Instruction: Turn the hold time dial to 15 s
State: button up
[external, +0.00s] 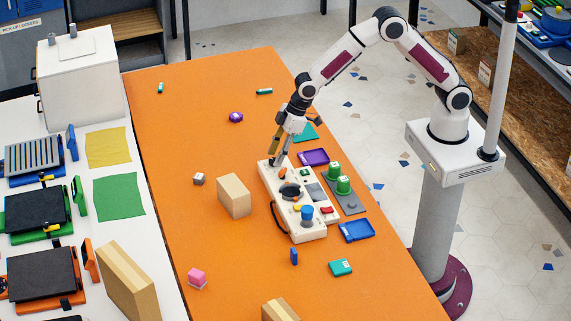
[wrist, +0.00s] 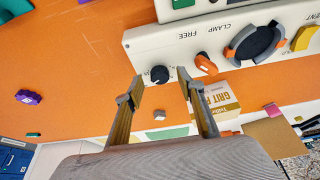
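The cream control panel (external: 310,232) stands on the orange table, and its face also shows in the wrist view (wrist: 150,45). A small black dial (wrist: 159,75) with a pale pointer mark sits near the panel's end; it is probably the hold time dial, but I cannot read its scale or label. My gripper (wrist: 159,82) is open, its two fingers apart on either side of the dial in the picture; I cannot tell whether they touch it. In the external view my gripper (external: 275,160) is low over the panel's far end and hides the dial.
Beside the dial are an orange lever (wrist: 206,63) near the words CLAMP and FREE, a dark round part (wrist: 256,43) and a yellow button (wrist: 304,38). A cardboard box (external: 233,196) stands left of the panel. Trays (external: 357,230) and green cylinders (external: 343,186) lie to its right.

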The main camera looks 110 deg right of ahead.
jog(key=s+d+r+n+g, duration=0.1)
jog(key=s+r+n, duration=0.4)
jog(key=r+n, duration=0.15)
jog(key=a+n+h, duration=0.1)
jog(key=n, duration=0.3)
jog(key=a+f+n+g+h, duration=0.1)
jog(key=a+n, duration=0.1)
jog(key=n, duration=0.2)
jog(key=a+f+n+g+h, duration=0.1)
jog(key=n, duration=0.3)
jog(key=shift+w+a+n+h, duration=0.25)
jog(key=shift+a+n+h, duration=0.05)
jog(key=shift+a+n, duration=0.1)
jog(key=a+n, duration=0.1)
jog(key=a, duration=0.1)
jog(key=a+f+n, duration=0.1)
jog(key=a, duration=0.2)
jog(key=a+f+n, duration=0.1)
jog(key=a, duration=0.1)
jog(key=shift+w+a+h, duration=0.3)
jog(key=shift+w, duration=0.05)
jog(key=shift+s+a+f, duration=0.1)
jog(key=shift+a+f, duration=0.15)
jog(key=shift+a, duration=0.6)
jog(key=shift+d, duration=0.1)
